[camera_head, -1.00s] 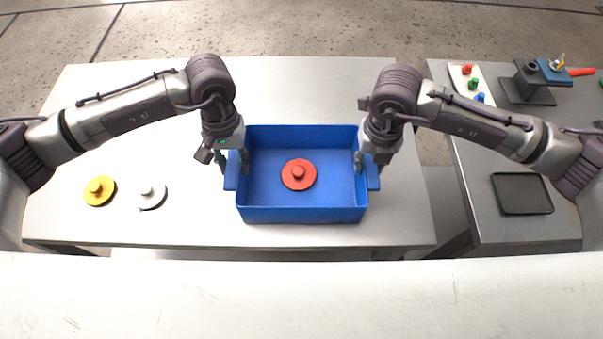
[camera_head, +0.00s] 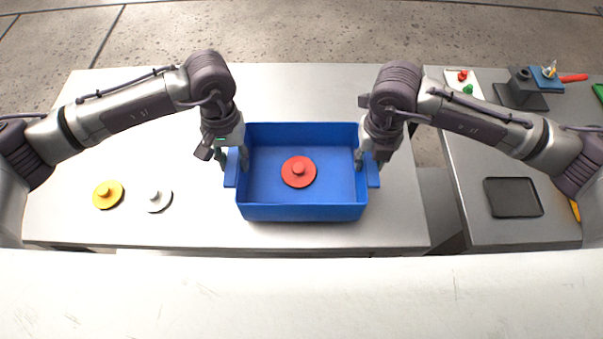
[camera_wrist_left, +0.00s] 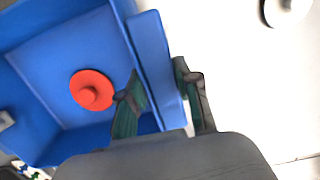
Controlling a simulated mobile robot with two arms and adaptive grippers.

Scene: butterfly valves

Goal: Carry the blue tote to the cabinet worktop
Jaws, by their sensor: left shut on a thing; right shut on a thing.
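The blue tote (camera_head: 300,213) is in the middle of the head view, over the light worktop, with a red knobbed disc (camera_head: 299,172) lying inside it. My left gripper (camera_head: 233,163) is shut on the tote's left handle. My right gripper (camera_head: 370,163) is shut on the tote's right handle. In the left wrist view the left gripper (camera_wrist_left: 160,105) has one finger on each side of the blue handle wall, and the red disc (camera_wrist_left: 91,90) shows inside the tote. Whether the tote's base touches the worktop is hard to tell from above.
A yellow disc (camera_head: 107,195) and a white disc (camera_head: 157,199) lie on the light worktop (camera_head: 130,228) left of the tote. A second, grey worktop (camera_head: 465,222) stands at the right across a gap, bearing a dark tray (camera_head: 513,197) and a valve fixture (camera_head: 522,92).

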